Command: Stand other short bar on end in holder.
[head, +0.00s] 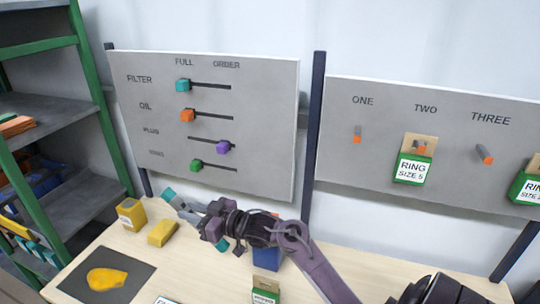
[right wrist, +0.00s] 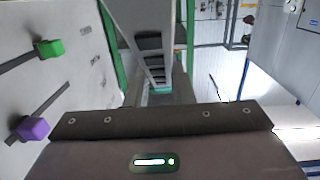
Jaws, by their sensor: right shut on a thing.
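My right gripper (head: 183,206) reaches left over the table in the head view and is shut. A small teal piece (head: 168,194) shows at its fingertips and looks held; the fingers hide the rest of it. Another teal thing (head: 222,244) shows partly behind my wrist. In the right wrist view the dark gripper body fills the bottom. My left gripper is not in view.
A dark mat (head: 72,287) with a yellow-orange piece lies at front left. A blue box (head: 266,258) and a green box (head: 265,291) stand near my forearm. The slider board (head: 270,120) rises behind the table. A green-framed shelf (head: 88,75) is at left.

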